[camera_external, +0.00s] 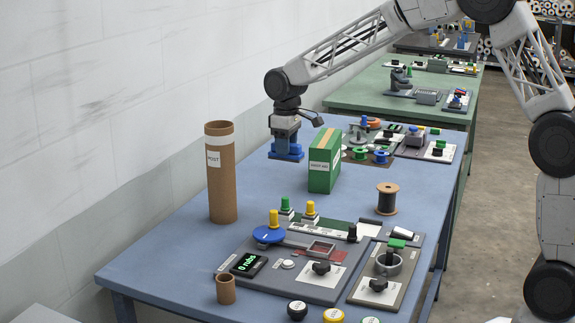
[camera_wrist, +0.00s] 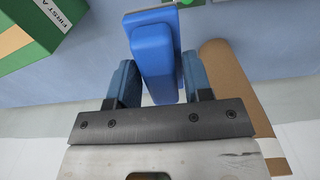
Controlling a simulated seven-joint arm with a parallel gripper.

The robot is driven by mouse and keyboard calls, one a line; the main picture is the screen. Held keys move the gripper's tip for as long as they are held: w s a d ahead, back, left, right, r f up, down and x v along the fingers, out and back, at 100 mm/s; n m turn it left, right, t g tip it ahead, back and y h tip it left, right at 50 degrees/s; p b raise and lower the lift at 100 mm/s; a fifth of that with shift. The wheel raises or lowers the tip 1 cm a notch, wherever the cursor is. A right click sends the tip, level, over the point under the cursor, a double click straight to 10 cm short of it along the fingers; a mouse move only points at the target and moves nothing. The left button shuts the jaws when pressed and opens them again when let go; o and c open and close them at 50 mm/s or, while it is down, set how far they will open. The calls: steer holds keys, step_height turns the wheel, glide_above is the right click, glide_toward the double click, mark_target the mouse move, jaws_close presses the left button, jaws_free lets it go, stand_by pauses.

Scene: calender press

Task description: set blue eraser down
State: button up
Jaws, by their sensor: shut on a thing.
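My gripper (camera_external: 286,153) hangs over the blue table (camera_external: 165,262), between the tall cardboard tube and the green box. It is shut on the blue eraser (camera_wrist: 153,55), which shows between the two fingers in the wrist view. In the external view the eraser is hard to tell from the blue fingertips. How far the eraser is above the table I cannot tell exactly.
The green first-aid box (camera_external: 324,160) stands just right of my gripper. The cardboard tube (camera_external: 221,175) stands upright to the left. A spool (camera_external: 387,199) and a grey press panel (camera_external: 300,265) with knobs are nearer the front. Bare tabletop lies between tube and box.

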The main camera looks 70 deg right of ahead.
steer(key=s+a, duration=0.1)
steer(key=a, duration=3.3)
steer(key=f, duration=1.1)
steer(key=shift+s+d, duration=0.2)
steer(key=shift+d, duration=0.05)
steer(key=shift+w, duration=0.15)
steer(key=w, duration=0.5)
steer(key=w+a+f, duration=0.1)
steer(key=w, duration=0.4)
steer(key=w+a, duration=0.1)
steer(key=w, duration=0.4)
steer(key=shift+w+f, duration=0.25)
steer(key=shift+w, duration=0.1)
steer(key=shift+f, duration=1.75)
steer(key=shift+f, duration=0.1)
